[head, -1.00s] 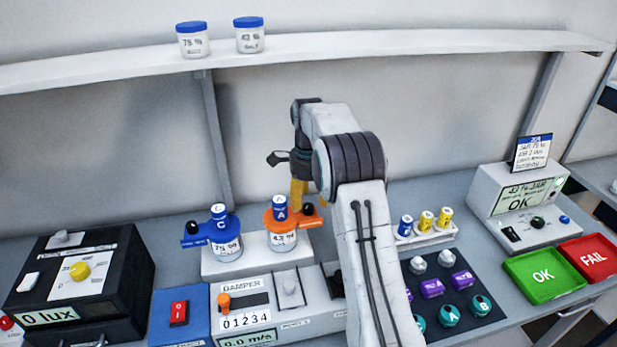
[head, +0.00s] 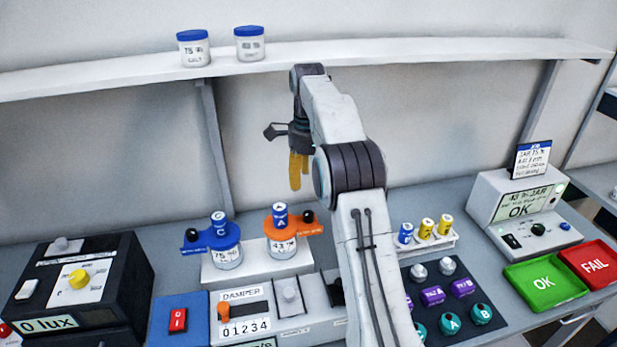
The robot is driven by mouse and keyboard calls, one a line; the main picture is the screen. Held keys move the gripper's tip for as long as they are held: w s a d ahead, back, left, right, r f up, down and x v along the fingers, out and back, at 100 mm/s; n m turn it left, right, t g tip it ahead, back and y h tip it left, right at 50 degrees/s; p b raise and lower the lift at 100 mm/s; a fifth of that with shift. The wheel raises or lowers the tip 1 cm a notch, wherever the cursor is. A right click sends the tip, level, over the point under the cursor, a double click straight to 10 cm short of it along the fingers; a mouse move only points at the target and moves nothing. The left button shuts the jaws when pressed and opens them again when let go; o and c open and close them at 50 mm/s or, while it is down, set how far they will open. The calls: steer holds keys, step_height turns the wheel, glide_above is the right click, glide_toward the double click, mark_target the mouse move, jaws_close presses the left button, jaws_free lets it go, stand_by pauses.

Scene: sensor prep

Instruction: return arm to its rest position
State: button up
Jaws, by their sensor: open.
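My gripper (head: 299,172) hangs from my raised arm, with its yellow fingers pointing down. It is open, and I see nothing between the fingers. It is above and slightly right of the orange-lidded jar (head: 283,247), clear of it. That jar carries a blue-and-white cylinder marked A (head: 280,215). To its left stands the blue-lidded jar (head: 228,257), with a cylinder marked C (head: 219,223) on it. Both jars stand upright on a white block (head: 215,274). My forearm covers part of the bench to the right.
A shelf (head: 400,52) with two jars runs above. A black lux box (head: 112,318) is at left, a damper panel (head: 310,325) in front. At right are a cylinder rack (head: 436,243), a dark mat (head: 480,336), an OK display unit (head: 483,198), a green tray (head: 545,285) and a red tray (head: 595,264).

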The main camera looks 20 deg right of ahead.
stand_by(0.4)
steer(key=s+a+r+n+t, duration=0.1)
steer(key=s+a+r+n, duration=0.15)
steer(key=s+n, duration=0.2)
steer(key=s+a+r+n+t+b, duration=0.1)
steer(key=s+a+r+n, duration=0.15)
steer(key=s, duration=0.35)
steer(key=s+a+r+n+t, duration=0.1)
steer(key=s+a+r+n, duration=0.15)
steer(key=s+n, duration=0.2)
steer(key=s+a+f+n, duration=0.1)
steer(key=s+f+n, duration=0.2)
steer(key=s, duration=0.3)
steer(key=s+a+f+n+t, duration=0.1)
steer(key=s+f+n, duration=0.1)
steer(key=s, duration=0.4)
steer(key=s+a+f+n+b, duration=0.1)
steer(key=s+a+f+n, duration=0.1)
steer(key=s, duration=0.4)
steer(key=shift+s+f+n+t, duration=0.15)
steer(key=shift+f+n+t, duration=0.25)
steer(key=shift+f+n, duration=0.5)
